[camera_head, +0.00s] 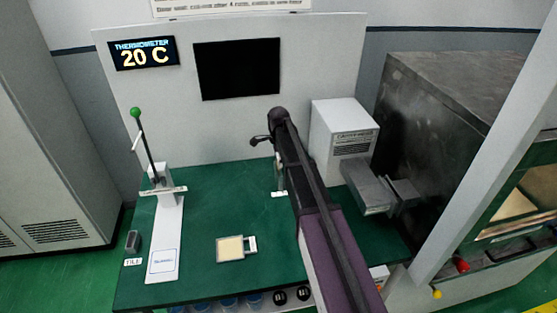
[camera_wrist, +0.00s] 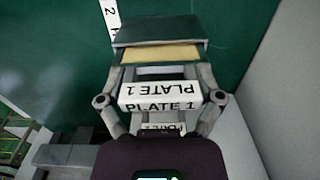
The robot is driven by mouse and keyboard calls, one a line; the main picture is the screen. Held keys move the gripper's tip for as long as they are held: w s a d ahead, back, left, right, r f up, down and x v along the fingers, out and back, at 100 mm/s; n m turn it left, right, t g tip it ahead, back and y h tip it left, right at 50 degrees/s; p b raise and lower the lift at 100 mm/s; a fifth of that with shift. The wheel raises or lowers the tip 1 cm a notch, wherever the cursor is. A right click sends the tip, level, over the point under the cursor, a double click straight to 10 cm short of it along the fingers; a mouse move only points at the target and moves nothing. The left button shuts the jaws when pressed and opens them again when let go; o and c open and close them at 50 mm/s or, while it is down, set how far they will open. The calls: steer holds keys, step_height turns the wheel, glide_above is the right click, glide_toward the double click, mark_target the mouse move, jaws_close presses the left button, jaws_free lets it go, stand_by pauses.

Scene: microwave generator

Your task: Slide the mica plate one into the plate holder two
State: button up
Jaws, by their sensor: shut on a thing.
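My gripper (camera_wrist: 160,100) is shut on mica plate one (camera_wrist: 175,54), with a finger on each side of its white handle marked PLATE 1. The yellow mica sheet shows beyond the handle. A grey-green flat piece (camera_wrist: 160,32) lies across the plate's far end; I cannot tell whether it is the holder or the plate's own frame. A white label with a 2 (camera_wrist: 110,14) is just left of it. In the head view my arm hides the gripper and most of a pale upright part (camera_head: 281,178), which stands behind a small white label.
Another yellow plate (camera_head: 230,248) lies on the green table (camera_head: 200,215). A stand with a green-tipped lever (camera_head: 136,114) is at left, near a small grey tile (camera_head: 132,240). A white box (camera_head: 345,138) and grey metal block (camera_head: 372,190) are at right, near the furnace (camera_head: 430,100).

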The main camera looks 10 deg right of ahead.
steer(key=shift+f+b, duration=0.65)
steer(key=shift+f, duration=0.05)
steer(key=o, duration=1.1)
steer(key=shift+c, duration=0.2)
steer(key=shift+r, duration=0.25)
step_height(320, 180, up, 12)
steer(key=p, duration=1.3)
steer(key=shift+r, duration=0.25)
